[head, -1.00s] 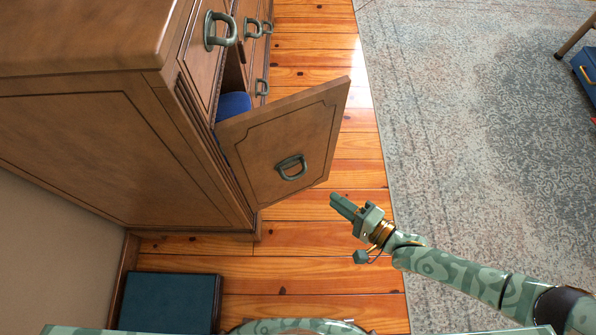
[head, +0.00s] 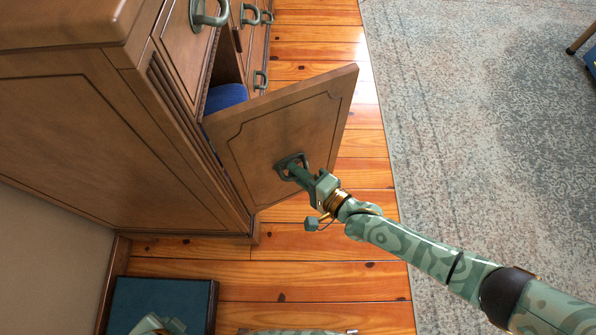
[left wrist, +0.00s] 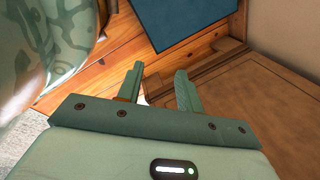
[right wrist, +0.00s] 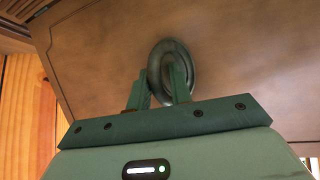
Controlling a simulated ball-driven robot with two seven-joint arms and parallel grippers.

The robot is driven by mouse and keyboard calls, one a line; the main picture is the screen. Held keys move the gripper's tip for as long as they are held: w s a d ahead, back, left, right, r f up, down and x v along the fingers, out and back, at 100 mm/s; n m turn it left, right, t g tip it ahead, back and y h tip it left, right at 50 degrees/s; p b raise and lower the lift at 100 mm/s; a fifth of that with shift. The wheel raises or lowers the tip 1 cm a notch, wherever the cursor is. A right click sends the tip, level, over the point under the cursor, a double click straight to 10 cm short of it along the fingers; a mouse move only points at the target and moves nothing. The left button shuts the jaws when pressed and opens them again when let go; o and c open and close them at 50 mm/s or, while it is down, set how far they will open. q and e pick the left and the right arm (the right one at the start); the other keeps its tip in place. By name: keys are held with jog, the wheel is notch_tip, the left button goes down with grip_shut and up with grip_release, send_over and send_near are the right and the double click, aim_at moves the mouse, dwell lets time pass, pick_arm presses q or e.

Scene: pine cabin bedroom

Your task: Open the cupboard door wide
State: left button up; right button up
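The brown cupboard door (head: 250,165) stands partly open, swung out from the cabinet over the floor. Its grey-green ring handle (right wrist: 188,58) shows up close in the right wrist view. My right gripper (head: 291,170) is at this handle, with one finger through the ring and the other outside it. My left gripper (left wrist: 160,85) is open and empty, low beside the cabinet's side panel. In the head view only a bit of the left arm shows at the bottom.
The cabinet (head: 90,140) fills the left, with drawer handles above the door. A blue thing (head: 226,97) lies inside behind the door. Wood floor and a grey rug (head: 480,140) lie clear to the right.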

jog(key=shift+c, duration=0.3)
grip_shut()
jog(key=shift+s+r, duration=0.1)
